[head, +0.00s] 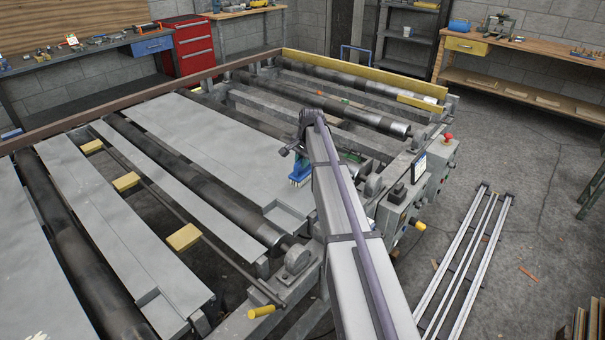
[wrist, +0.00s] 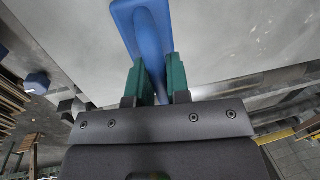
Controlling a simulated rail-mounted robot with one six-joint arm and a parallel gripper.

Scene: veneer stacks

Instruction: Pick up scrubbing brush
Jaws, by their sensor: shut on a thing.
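The scrubbing brush (head: 300,172) has a blue body and pale bristles that point down in the head view. It is at or just above the edge of a grey metal plate; I cannot tell whether it touches. In the wrist view, the blue brush (wrist: 150,35) stands between the two green fingers of my gripper (wrist: 156,75). The gripper is shut on its narrow handle part. In the head view, my arm hides part of the gripper and brush.
Grey plates (head: 215,135) and dark rollers (head: 160,165) fill the machine frame. Metal rails (head: 465,260) lie on the floor at right. Workbenches line the walls.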

